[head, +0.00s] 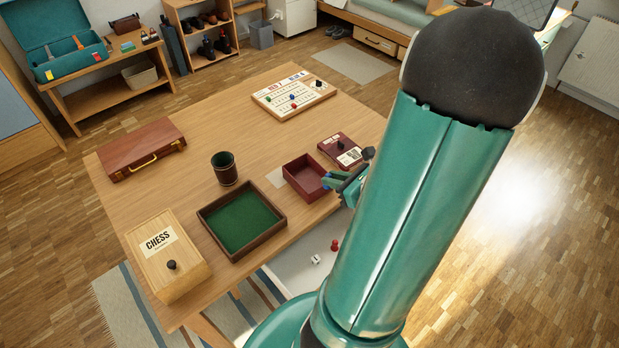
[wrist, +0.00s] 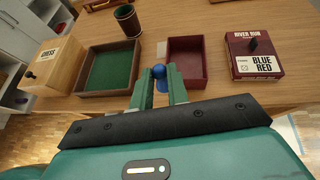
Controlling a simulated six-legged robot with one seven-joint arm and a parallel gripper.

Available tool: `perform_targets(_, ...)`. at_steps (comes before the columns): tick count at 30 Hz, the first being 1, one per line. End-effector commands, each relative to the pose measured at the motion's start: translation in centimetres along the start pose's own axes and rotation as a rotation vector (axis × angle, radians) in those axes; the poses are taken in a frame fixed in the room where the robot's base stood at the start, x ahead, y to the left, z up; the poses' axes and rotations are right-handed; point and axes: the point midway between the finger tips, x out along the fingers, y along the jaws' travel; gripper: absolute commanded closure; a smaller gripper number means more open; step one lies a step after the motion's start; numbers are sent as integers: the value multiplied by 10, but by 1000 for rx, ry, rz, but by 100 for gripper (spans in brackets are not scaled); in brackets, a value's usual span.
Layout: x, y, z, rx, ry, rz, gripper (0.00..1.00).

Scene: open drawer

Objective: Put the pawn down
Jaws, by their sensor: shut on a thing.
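My gripper (wrist: 158,90) is shut on a blue pawn (wrist: 159,71), whose round head shows between the green fingertips in the wrist view. In the head view my gripper (head: 340,181) is at the table's right edge, by the near right corner of an open dark red box (head: 290,182).
A green-lined tray (head: 204,218), a dice cup (head: 224,169), a chess box (head: 165,272) and a brown case (head: 141,150) stand on the table. A game board (head: 293,95) with pieces is at the back. An open drawer (head: 293,268) below holds a red pawn and a die.

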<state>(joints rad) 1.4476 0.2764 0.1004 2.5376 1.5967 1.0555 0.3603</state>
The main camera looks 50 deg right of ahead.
Motion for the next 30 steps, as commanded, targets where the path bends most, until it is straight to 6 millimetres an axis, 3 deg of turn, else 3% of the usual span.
perform_targets(11,83,-33,-2,2,-2,6,100)
perform_targets(18,123,-44,-23,4,-1,5,100)
perform_targets(27,149,-53,-35,3,0,2,100)
perform_targets(30,155,-53,-48,6,0,2,100)
